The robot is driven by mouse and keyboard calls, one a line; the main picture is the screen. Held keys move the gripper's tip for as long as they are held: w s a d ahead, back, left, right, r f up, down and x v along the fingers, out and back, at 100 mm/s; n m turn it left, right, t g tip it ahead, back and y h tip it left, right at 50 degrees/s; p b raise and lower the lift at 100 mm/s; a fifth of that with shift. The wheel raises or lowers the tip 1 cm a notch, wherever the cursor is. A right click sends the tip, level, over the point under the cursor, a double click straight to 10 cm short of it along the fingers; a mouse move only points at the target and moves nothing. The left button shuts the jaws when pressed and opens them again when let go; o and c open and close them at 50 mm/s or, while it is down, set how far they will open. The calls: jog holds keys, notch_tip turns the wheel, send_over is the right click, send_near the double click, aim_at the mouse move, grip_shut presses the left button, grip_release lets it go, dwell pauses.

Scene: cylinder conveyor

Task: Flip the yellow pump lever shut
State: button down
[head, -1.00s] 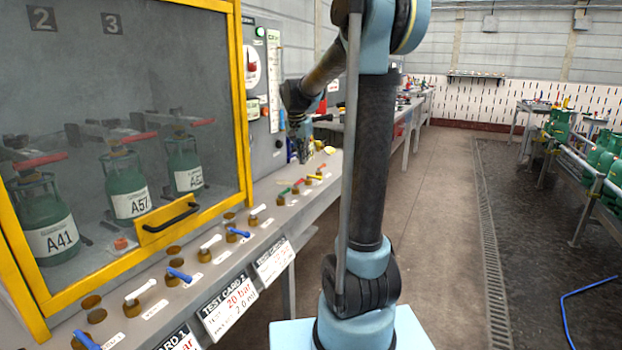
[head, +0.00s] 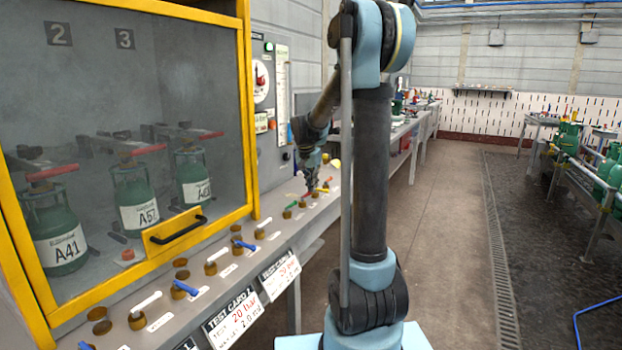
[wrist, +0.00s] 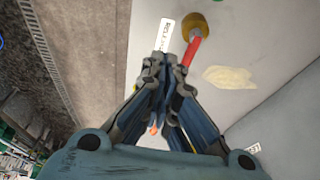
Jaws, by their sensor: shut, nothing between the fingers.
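The yellow lever (head: 323,190) is a small handle on a brass valve, near the far end of the row on the grey bench. My gripper (head: 311,190) is over the far end of that row, close beside the yellow lever. I cannot tell whether they touch. In the wrist view my gripper (wrist: 167,60) has its fingertips together, with nothing between them. A red lever (wrist: 194,47) on a brass valve shows just beyond the fingertips. The yellow lever is not clearly seen in the wrist view; the fingers hide part of the bench.
A green lever (head: 291,205) and several white and blue levers line the bench edge (head: 225,262). A yellow-framed cabinet (head: 250,110) with green cylinders stands at the left. A gauge panel (head: 270,95) rises behind the bench. The floor (head: 440,230) at the right is open.

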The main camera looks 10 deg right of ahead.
jog(key=x, duration=0.3)
jog(key=shift+w+d+f, duration=0.3)
jog(key=shift+w+d, duration=0.4)
jog(key=shift+w, duration=0.25)
jog(key=shift+w+d+f, duration=0.1)
jog(key=shift+w+d, duration=0.4)
jog(key=shift+w, duration=0.15)
jog(key=shift+a, duration=0.1)
